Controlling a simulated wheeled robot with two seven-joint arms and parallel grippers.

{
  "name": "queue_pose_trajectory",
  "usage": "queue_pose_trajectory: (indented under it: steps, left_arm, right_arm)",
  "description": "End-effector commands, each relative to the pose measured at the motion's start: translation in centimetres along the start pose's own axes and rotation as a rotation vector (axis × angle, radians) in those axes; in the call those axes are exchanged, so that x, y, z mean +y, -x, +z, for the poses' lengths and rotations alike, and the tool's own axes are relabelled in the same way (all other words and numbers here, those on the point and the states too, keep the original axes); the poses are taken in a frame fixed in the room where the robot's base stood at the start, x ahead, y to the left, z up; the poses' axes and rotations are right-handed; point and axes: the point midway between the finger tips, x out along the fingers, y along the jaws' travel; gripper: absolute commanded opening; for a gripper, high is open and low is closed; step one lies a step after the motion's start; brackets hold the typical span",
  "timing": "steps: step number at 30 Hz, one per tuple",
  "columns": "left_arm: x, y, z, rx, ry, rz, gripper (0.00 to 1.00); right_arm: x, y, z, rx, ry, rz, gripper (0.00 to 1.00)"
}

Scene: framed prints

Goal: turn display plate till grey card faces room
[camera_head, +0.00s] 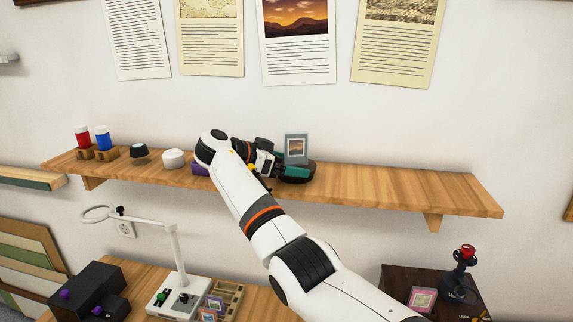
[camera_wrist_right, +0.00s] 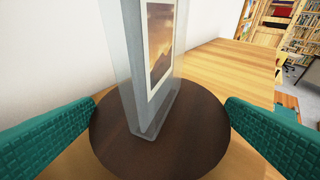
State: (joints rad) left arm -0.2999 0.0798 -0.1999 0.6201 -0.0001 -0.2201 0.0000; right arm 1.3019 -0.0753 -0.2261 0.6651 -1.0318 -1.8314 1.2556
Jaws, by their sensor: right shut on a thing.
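The display plate is a dark brown round disc (camera_wrist_right: 195,145) lying on the wooden shelf. On it stands an upright clear-grey holder (camera_wrist_right: 124,75) with a grey-bordered card (camera_head: 296,149) bearing a sunset picture. In the head view this picture side faces me; in the wrist view the sunset picture (camera_wrist_right: 162,40) shows on the holder's right face. The holder's other face looks plain grey. My right gripper (camera_head: 292,172), with teal finger pads, is shut on the plate's rim from two opposite sides, below the card. My left gripper is not in view.
The wooden shelf (camera_head: 400,190) is clear right of the plate. A white round thing (camera_head: 173,158), a dark-topped knob (camera_head: 139,151) and red (camera_head: 83,138) and blue (camera_head: 103,138) bottles stand left. A lamp (camera_head: 175,260) stands below.

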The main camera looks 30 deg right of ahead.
Motion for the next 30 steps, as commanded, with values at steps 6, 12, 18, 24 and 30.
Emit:
queue_pose_trajectory:
  steps: [6, 12, 18, 24, 30]
  left_arm:
    - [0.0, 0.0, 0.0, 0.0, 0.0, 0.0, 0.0]
    - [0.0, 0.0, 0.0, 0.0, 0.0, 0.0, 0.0]
    - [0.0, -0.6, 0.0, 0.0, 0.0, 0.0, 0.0]
    - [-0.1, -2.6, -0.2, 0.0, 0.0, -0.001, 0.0]
    - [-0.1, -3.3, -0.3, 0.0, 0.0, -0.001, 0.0]
  right_arm:
    - [0.0, 0.1, 0.2, -0.002, -0.004, 0.004, 0.71]
    - [0.0, 0.0, 0.1, -0.001, -0.003, 0.002, 1.0]
    - [0.1, 0.9, -0.1, -0.001, -0.003, 0.005, 1.0]
    - [0.1, 4.7, -0.3, -0.002, -0.004, 0.007, 1.0]
    - [0.0, 9.1, 0.1, -0.002, -0.001, 0.005, 1.0]
